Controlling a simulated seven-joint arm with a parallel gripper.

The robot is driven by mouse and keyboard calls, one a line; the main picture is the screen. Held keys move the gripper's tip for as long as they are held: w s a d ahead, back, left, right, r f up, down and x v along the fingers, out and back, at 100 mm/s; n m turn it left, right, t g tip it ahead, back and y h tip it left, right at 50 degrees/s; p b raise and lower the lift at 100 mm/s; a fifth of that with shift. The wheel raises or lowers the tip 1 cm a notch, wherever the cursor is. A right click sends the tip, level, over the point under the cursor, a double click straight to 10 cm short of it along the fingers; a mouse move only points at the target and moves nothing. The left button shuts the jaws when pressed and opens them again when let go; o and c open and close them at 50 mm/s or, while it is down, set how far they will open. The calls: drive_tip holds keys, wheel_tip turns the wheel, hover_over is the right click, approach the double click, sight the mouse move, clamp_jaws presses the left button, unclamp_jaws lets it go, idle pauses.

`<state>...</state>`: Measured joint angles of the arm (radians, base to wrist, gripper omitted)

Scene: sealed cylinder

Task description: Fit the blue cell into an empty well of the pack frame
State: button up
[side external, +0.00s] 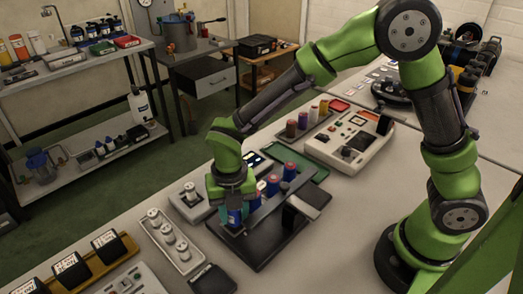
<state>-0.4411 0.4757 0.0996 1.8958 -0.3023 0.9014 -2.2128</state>
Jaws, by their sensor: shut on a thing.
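The blue cell (234,217) is upright under my gripper (234,203), which is shut on it. The cell is at the left end of the dark pack frame (262,245). I cannot tell whether its lower end is inside a well or just above one. A grey bar runs along the frame. Several other cells stand in a row behind the bar, among them a blue one with a red top (273,185) and another with a reddish top (289,172). The wells themselves are hidden by the gripper, bar and cells.
A light tray with white cylinders (171,243) lies left of the frame, with a black pad (212,280) in front. A green tray (310,164) and a cream instrument (349,143) stand behind. Bare bench lies at the front right of the frame.

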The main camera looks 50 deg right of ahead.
drive_tip(key=shift+f, duration=0.3)
drive_tip(key=shift+f, duration=0.15)
drive_tip(key=shift+f, duration=0.15)
drive_tip(key=o, duration=1.1)
